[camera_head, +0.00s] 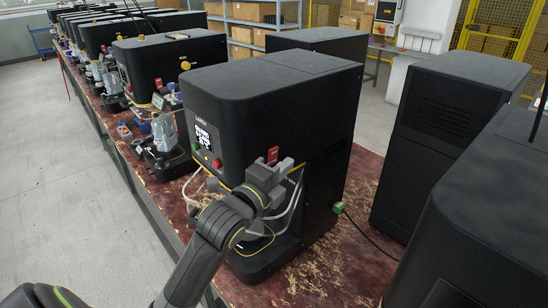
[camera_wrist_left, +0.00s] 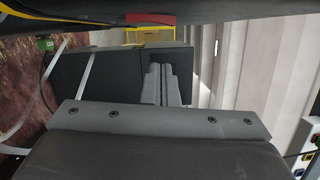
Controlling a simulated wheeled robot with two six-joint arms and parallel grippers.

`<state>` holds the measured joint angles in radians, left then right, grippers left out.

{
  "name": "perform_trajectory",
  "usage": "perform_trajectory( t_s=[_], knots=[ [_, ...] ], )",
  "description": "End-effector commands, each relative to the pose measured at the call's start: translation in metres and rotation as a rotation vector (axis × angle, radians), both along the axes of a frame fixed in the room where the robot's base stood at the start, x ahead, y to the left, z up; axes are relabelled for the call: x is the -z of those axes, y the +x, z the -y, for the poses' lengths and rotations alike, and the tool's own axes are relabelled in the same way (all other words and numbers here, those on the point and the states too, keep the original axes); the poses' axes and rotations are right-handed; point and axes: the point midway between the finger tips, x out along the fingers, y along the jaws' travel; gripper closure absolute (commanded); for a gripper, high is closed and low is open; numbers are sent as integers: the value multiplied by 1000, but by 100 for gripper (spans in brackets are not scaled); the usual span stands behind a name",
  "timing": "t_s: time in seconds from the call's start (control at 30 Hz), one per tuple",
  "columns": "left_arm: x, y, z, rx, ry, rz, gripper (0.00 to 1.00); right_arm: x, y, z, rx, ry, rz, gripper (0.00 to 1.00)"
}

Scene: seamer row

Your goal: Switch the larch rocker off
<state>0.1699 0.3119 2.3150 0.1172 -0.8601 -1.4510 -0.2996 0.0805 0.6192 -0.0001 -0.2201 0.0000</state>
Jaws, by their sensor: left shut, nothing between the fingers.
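The larch machine (camera_head: 285,95) is a large black housing on the bench, with a label and a lit display (camera_head: 206,134) on its front. A small red part (camera_head: 272,154), which looks like the rocker, shows on its side just above my left gripper (camera_head: 284,170). The rocker's position cannot be told. My right gripper is out of view.
A red button (camera_head: 216,163) is on the machine's front. A green connector (camera_head: 338,208) with a black cable is low at its rear. Other black machines (camera_head: 455,125) stand close by on the reddish bench (camera_head: 330,265), which has straw-like shavings. The floor at left is clear.

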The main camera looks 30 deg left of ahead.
Motion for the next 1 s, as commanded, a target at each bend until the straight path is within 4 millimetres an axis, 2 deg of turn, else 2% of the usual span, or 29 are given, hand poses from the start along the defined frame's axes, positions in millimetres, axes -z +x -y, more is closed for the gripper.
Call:
perform_trajectory(
  t_s=[0.03, 0.3, 1.0],
  knots=[
    [-3, 2, -6, -2, 6, -3, 100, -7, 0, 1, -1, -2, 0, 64],
    [-4, 8, -25, 0, 2, -2, 100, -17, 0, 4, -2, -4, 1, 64],
    [-6, 11, -35, 0, 0, -1, 100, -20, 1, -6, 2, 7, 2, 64]
  ],
)
